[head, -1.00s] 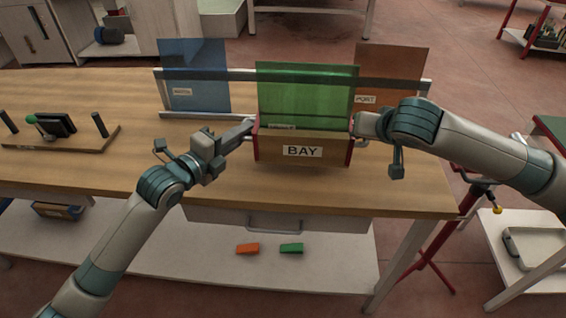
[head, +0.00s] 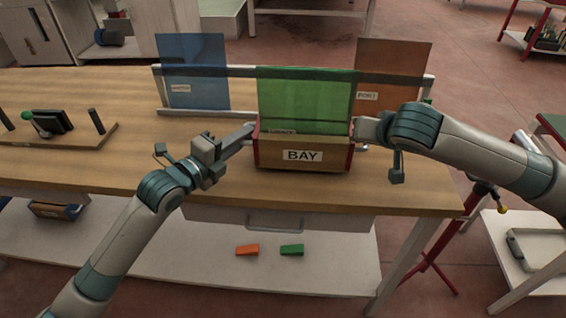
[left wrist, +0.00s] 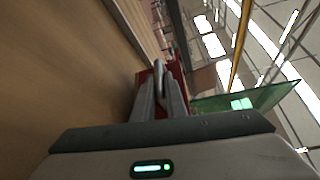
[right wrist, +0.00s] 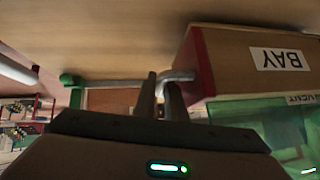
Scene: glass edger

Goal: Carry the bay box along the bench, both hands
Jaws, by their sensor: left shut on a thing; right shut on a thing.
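The bay box (head: 270,155) is a brown box with red ends and a white BAY label, over the bench (head: 110,165) near its front edge. I cannot tell whether it touches the bench top. A green glass pane (head: 305,95) rises above the box; its lower edge is hidden. My left gripper (head: 251,128) is shut at the box's left end; the left wrist view shows its fingers on a handle by the red end (left wrist: 174,70). My right gripper (head: 357,128) is shut on the grey handle (right wrist: 178,76) at the box's right end.
A rail rack with a blue pane (head: 192,70) and an orange pane (head: 395,70) stands behind the box. A wooden fixture (head: 85,135) with posts sits at the bench's left. Bare bench lies between. Orange (head: 247,250) and green (head: 292,249) blocks lie on the lower shelf.

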